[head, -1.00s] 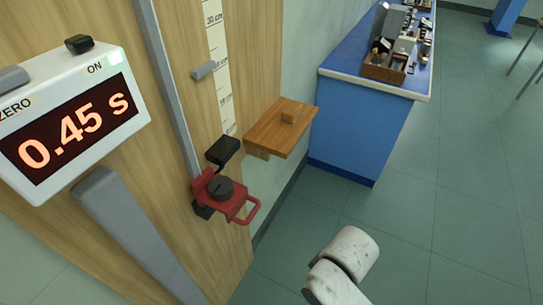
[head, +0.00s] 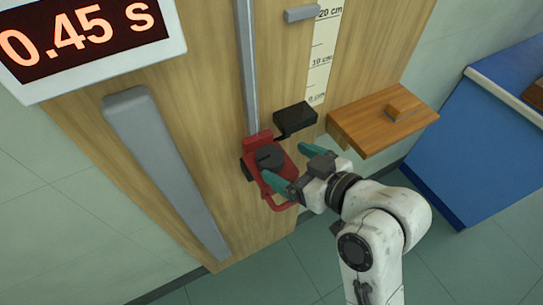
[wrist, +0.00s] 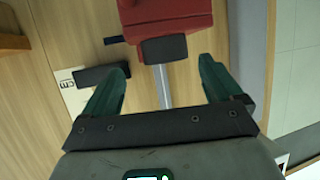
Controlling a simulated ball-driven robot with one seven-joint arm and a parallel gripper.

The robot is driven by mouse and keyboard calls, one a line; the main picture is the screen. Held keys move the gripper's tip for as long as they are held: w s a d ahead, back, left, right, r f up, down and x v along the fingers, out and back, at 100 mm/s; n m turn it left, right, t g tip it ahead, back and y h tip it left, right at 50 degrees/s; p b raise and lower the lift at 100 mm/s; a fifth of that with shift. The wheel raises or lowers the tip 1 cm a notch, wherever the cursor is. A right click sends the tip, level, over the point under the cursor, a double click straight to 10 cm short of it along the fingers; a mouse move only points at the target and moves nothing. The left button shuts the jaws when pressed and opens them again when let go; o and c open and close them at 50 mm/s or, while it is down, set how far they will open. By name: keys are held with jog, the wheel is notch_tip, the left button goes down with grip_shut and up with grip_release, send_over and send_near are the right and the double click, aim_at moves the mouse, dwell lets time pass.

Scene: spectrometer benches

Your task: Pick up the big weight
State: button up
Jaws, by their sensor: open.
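A dark grey round weight (head: 268,157), the only thing here that looks like the big weight, sits on a red carriage (head: 283,165) on the wooden board. My gripper (head: 289,163) is open, with teal fingers at the right side of the carriage, close to the weight. In the wrist view, a dark block (wrist: 163,48), likely the weight, shows ahead of and between the open fingers (wrist: 163,66), against the red carriage (wrist: 168,12). Nothing is between the fingers. I cannot tell whether a finger touches the carriage.
A grey vertical rail (head: 246,70) runs above the carriage. A black block (head: 295,117) sticks out just beside it. A wooden shelf (head: 370,125) with a small wooden piece (head: 402,108) juts out at right. A timer display (head: 85,40) reads 0.45 s. A blue bench (head: 470,150) stands farther right.

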aim_at(273, 158)
jog(key=x, duration=0.3)
jog(key=p+x, duration=0.1)
jog(key=shift+a, duration=0.5)
jog(key=shift+w+a+f, duration=0.25)
jog(key=shift+a, duration=0.05)
jog(key=c, duration=1.2)
